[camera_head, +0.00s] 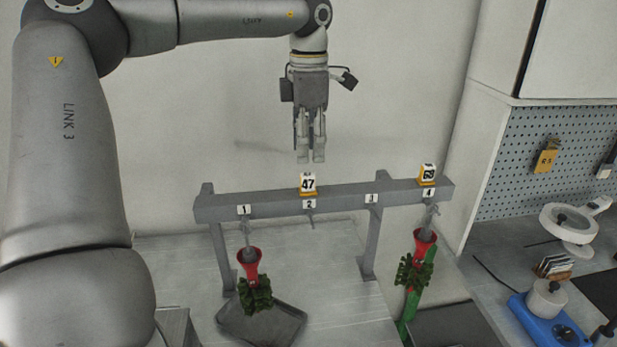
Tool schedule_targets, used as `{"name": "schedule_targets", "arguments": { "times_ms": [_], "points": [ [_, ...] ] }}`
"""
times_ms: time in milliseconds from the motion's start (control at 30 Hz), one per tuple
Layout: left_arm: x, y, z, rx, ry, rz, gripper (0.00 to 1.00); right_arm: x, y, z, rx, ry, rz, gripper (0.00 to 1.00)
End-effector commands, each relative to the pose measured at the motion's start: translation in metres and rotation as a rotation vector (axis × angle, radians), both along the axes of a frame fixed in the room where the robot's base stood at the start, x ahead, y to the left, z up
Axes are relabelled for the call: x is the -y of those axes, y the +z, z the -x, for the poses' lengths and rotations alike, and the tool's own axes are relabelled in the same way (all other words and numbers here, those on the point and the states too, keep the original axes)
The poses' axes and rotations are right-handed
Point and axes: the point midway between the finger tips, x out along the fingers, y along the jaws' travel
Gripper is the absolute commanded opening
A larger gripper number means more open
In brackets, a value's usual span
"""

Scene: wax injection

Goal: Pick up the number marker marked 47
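The number marker marked 47 (308,184) is a small white block with a yellow base. It stands upright on top of the grey rail, above the label 2. My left gripper (312,158) points straight down above the marker, with a small gap in the picture between its fingertips and the marker's top. Nothing shows between its fingers. The two fingers appear close together from this angle, so their opening is unclear. My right gripper is not in view.
The grey rail (340,200) carries labels 1 to 4. Another marker, 69 (428,174), stands on it above label 4. Red funnels with green clusters hang below labels 1 (249,265) and 4 (423,241). A dark tray (262,325) lies below. A pegboard wall (548,150) is at right.

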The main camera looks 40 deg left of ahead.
Motion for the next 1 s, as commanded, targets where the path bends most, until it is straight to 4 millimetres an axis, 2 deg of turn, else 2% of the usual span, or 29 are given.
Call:
{"name": "schedule_targets", "arguments": {
  "times_ms": [33,100,200,267,367,500,600,733,933,1000],
  "points": [
    [0.0,-0.007,0.001,-0.004,0.001,0.002,0.39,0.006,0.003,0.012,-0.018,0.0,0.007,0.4],
    [0.0,-0.016,0.0,-0.003,0.001,0.002,0.39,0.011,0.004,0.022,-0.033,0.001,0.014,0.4],
    [0.0,-0.023,0.0,0.0,0.001,0.001,0.39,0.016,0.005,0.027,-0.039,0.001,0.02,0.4],
    [0.0,-0.027,0.001,0.0,0.001,0.002,0.39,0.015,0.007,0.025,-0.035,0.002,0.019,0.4],
    [0.001,-0.035,0.002,-0.002,0.002,0.003,0.39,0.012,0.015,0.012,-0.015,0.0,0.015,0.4],
    [0.002,-0.053,0.005,-0.003,0.002,0.004,0.39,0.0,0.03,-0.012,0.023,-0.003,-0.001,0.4],
    [0.002,-0.067,0.005,-0.002,0.003,0.002,0.39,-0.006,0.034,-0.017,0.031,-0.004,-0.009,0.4],
    [0.002,-0.076,0.004,0.002,0.004,0.003,0.39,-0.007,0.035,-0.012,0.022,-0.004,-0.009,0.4],
    [0.002,-0.077,0.004,0.004,0.004,0.002,0.39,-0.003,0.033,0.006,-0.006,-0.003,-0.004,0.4],
    [0.002,-0.077,0.004,0.004,0.004,0.002,0.32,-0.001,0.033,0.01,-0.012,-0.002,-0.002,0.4]
  ]
}}
